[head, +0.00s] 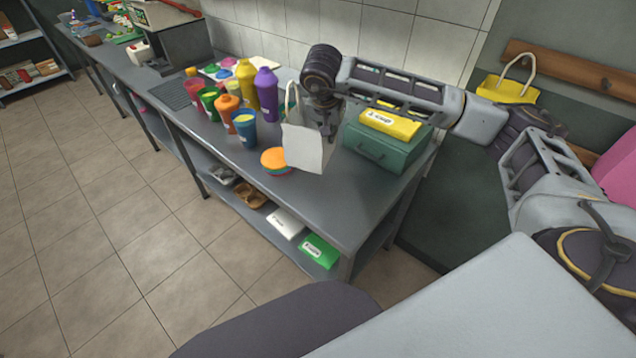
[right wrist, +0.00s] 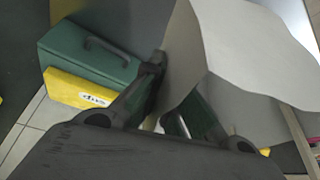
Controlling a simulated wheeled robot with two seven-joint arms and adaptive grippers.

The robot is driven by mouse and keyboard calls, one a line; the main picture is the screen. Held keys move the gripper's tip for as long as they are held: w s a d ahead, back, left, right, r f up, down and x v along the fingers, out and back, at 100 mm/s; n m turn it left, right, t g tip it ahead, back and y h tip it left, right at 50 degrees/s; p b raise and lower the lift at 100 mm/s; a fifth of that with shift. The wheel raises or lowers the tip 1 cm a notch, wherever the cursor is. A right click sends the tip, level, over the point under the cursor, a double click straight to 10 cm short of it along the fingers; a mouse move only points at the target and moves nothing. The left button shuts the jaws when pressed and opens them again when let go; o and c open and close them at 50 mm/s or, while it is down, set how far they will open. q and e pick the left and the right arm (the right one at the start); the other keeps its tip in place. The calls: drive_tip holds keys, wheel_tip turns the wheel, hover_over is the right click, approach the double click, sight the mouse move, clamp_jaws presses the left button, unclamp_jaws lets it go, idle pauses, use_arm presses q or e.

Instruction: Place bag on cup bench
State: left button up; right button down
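A white bag (head: 304,147) with a pale upright handle is at the front edge of the grey bench (head: 345,205), beside the cups. I cannot tell whether its base touches the bench top. My right gripper (head: 326,122) is at the bag's right side, with its fingers pointing down. In the right wrist view, the bag (right wrist: 250,55) fills the right side. The fingers (right wrist: 172,95) close in around its edge, and the bag hides part of one finger. My left gripper is not in view.
Several coloured cups, among them a blue one (head: 245,128), and an orange-topped bowl stack (head: 275,160) stand left of the bag. A green case (head: 385,150) with a yellow box (head: 390,124) is to its right. A yellow bag (head: 508,90) hangs on the wall rail.

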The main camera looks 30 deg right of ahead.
use_arm(q)
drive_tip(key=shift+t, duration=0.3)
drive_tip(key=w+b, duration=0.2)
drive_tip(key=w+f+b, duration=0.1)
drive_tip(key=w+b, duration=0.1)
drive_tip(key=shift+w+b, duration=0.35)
drive_tip(key=shift+b, duration=0.05)
use_arm(e)
drive_tip(key=d+m, duration=0.1)
drive_tip(key=m, duration=0.1)
drive_tip(key=d+r+m+g+h, duration=0.1)
drive_tip(key=m, duration=0.1)
drive_tip(key=shift+d+r, duration=0.1)
drive_tip(key=shift+r, duration=0.2)
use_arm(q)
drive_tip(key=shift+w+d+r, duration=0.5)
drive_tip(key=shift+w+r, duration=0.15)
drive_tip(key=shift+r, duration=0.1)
use_arm(e)
wheel_tip(320, 180, down, 6)
drive_tip(key=shift+f, duration=0.15)
